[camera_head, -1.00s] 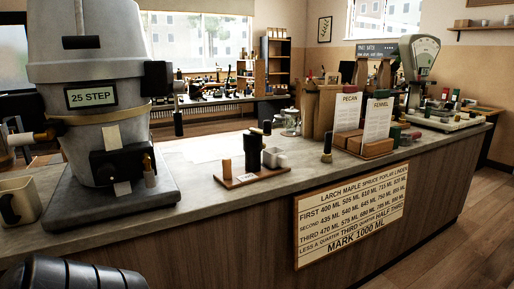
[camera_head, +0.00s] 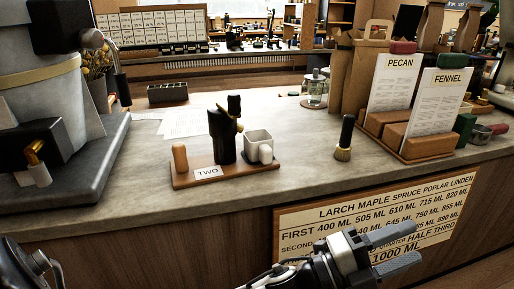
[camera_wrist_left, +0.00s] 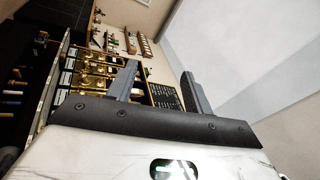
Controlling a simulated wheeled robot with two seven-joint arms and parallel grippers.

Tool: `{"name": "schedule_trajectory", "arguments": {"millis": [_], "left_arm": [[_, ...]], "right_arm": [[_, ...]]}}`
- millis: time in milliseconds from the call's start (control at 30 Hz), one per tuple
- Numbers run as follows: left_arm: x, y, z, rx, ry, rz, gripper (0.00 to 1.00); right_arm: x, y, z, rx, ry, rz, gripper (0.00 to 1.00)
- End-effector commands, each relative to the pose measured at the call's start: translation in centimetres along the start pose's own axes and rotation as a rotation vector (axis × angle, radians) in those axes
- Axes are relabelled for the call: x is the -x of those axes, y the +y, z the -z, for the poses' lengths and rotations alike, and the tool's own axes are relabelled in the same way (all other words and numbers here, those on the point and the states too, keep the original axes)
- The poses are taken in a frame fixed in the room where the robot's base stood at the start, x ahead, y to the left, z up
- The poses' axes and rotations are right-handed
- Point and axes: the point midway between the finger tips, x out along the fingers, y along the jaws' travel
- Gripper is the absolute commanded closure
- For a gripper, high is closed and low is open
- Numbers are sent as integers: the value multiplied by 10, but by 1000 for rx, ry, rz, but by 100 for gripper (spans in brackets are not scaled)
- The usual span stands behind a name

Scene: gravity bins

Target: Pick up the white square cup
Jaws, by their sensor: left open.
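The white square cup (camera_head: 257,142) stands upright at the right end of a small wooden board (camera_head: 227,174) on the counter, with its handle toward the front. In the head view my left gripper (camera_head: 415,244) is open and empty, in front of the counter, lower and to the right of the cup and well apart from it. Its open fingers also show in the left wrist view (camera_wrist_left: 160,85), with nothing between them; the cup is not seen there. My right gripper is not in view.
A black bottle-like item (camera_head: 222,135), a wooden peg (camera_head: 180,157) and a "TWO" card (camera_head: 207,172) share the board. A brush (camera_head: 345,138) stands to the right. A grey machine (camera_head: 60,150) is at left, and card holders (camera_head: 408,140) at right.

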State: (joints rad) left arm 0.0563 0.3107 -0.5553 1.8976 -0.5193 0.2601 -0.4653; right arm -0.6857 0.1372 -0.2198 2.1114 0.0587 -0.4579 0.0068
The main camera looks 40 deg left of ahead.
Motion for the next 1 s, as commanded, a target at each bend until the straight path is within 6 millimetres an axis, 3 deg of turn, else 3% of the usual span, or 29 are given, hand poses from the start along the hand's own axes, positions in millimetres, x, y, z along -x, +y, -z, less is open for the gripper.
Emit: {"name": "schedule_trajectory", "arguments": {"millis": [33,100,200,267,367,467,567,633,667,733,833,900,1000], "left_arm": [[-20,-13,19,-224,177,31,49],[-35,-20,46,-524,413,66,49],[-38,-14,68,-939,754,102,49],[-33,-5,67,-1177,964,109,49],[-19,6,39,-1539,1323,80,49],[-1,-2,-20,-1830,1697,-23,49],[17,-41,-90,-2007,2066,-216,49],[31,-82,-134,-2047,2290,-392,49],[37,-102,-150,2011,-2334,463,49],[51,-146,-178,1820,-2294,587,49],[69,-198,-200,1627,-2266,723,49],[77,-223,-206,1545,-2259,783,49],[86,-237,-213,1484,-2258,827,49]], "right_arm": [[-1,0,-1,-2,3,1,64],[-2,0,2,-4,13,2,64],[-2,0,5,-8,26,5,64],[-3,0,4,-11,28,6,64],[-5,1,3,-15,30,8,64],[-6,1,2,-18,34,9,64],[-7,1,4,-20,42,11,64],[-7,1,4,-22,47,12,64],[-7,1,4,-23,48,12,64],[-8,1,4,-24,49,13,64],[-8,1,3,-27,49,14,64],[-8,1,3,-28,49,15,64],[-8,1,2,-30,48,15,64]]}}
